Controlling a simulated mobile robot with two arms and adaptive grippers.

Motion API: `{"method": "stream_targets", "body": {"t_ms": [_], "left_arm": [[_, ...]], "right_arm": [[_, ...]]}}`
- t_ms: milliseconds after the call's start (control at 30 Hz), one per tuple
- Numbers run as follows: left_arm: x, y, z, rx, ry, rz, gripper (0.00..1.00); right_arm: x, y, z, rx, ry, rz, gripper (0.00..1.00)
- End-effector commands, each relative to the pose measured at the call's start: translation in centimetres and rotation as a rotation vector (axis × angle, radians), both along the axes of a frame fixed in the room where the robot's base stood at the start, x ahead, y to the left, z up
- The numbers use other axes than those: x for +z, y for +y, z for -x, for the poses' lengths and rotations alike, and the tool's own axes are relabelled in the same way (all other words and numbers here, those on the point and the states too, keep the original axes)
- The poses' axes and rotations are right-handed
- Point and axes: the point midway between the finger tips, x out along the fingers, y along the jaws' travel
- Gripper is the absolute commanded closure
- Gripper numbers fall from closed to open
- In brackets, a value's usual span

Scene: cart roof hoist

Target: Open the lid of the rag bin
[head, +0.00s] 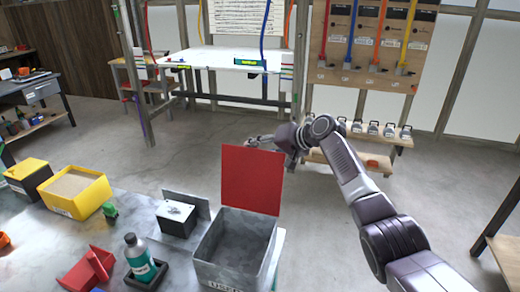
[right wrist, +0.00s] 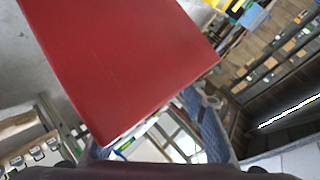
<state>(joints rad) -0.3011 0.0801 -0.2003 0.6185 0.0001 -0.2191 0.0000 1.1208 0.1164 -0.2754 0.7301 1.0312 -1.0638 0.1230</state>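The rag bin (head: 222,272) is a grey open-topped box on the bench, with a partly visible label on its front. Its red lid (head: 252,180) stands up, about vertical, at the far side of the bin, so the empty-looking grey inside shows. My right gripper (head: 262,141) is just beyond and above the lid's top edge in the head view. In the right wrist view the red lid (right wrist: 120,60) fills much of the picture, in front of the spread fingers (right wrist: 152,140). The right gripper looks open and holds nothing. My left gripper is not in view.
On the bench (head: 50,240) left of the bin stand a grey box (head: 178,218), a bottle (head: 139,256) in a black tray, a red scoop-like bin (head: 90,270) and a yellow box (head: 76,192). Open floor lies behind the bench, before a white worktable (head: 225,58).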

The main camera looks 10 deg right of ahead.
Motion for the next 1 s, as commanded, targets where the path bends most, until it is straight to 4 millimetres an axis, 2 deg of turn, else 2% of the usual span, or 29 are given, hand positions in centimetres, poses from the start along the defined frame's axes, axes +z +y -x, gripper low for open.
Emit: {"method": "stream_targets", "body": {"t_ms": [33,267,700,1000], "left_arm": [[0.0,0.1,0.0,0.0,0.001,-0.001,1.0],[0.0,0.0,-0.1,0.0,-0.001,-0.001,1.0],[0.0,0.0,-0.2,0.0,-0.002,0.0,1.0],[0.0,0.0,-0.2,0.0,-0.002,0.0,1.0]], "right_arm": [[-0.8,0.1,0.3,0.006,0.013,0.006,0.65],[0.1,-1.0,1.1,0.004,0.009,0.005,0.65],[4.3,-6.0,5.1,-0.004,0.001,0.005,0.65],[6.1,-7.8,7.0,-0.002,-0.001,0.001,0.65]]}}
